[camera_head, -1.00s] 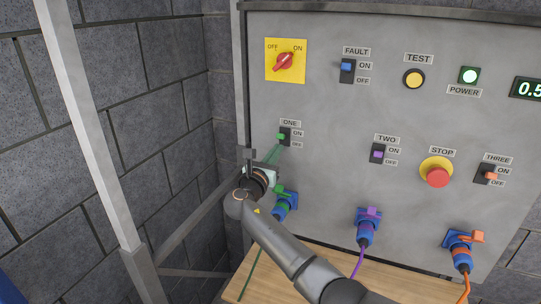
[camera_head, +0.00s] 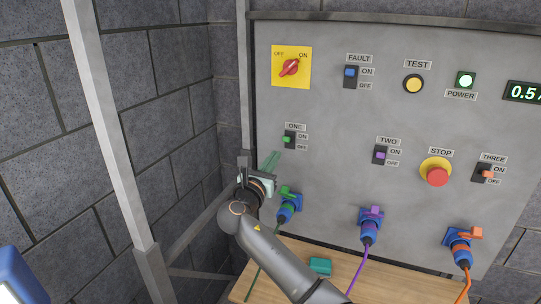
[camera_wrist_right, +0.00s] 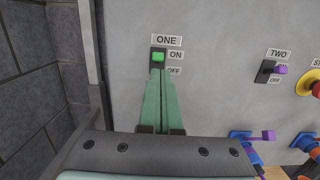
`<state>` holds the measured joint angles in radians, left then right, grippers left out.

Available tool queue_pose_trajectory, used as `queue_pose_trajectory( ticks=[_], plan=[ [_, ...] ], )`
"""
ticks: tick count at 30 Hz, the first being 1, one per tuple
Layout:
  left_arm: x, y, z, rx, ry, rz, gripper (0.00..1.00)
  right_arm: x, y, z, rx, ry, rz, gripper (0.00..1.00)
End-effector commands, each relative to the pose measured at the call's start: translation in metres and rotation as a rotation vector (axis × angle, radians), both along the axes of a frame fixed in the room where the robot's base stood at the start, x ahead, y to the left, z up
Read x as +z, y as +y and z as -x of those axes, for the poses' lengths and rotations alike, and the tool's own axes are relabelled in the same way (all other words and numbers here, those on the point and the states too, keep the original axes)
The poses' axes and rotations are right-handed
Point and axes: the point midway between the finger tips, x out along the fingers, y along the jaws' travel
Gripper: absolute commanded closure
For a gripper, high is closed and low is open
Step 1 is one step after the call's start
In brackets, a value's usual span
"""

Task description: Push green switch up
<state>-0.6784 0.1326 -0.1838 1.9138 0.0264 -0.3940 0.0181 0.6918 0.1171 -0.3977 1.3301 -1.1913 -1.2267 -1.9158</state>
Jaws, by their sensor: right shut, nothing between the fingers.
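The green switch (camera_head: 286,139) sits in a dark housing under the label ONE on the grey panel. In the right wrist view the green lever (camera_wrist_right: 158,57) is level with the ON label, in the upper to middle part of its housing. My right gripper (camera_head: 276,154) has its green fingers together and empty, pointing up at the panel just below the switch. In the right wrist view its fingertips (camera_wrist_right: 160,71) come up to the lower edge of the housing; whether they touch it I cannot tell. My left gripper is out of view.
The panel (camera_head: 340,185) also carries a red knob (camera_head: 289,68), a purple switch (camera_head: 380,155), a red stop button (camera_head: 437,177) and an orange switch (camera_head: 486,174). A teal object (camera_head: 320,266) lies on the wooden table.

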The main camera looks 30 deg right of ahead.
Motion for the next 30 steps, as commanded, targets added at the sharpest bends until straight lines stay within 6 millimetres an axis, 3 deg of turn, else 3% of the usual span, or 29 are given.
queue_pose_trajectory(
  ticks=[6, 23, 26, 29, 30],
  plan=[
    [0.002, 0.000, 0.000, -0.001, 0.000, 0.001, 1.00, 0.013, 0.011, 0.009, 0.000, 0.002, -0.001, 1.00],
    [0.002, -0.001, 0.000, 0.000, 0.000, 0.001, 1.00, 0.013, 0.012, 0.010, 0.002, 0.001, -0.003, 1.00],
    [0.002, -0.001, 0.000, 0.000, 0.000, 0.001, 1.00, -0.004, 0.014, 0.010, 0.032, -0.002, -0.049, 1.00],
    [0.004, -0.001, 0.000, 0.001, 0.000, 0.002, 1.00, -0.050, 0.021, 0.014, 0.103, -0.016, -0.188, 1.00],
    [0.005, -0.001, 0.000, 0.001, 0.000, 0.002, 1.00, -0.075, 0.026, 0.018, 0.138, -0.025, -0.273, 1.00]
  ],
)
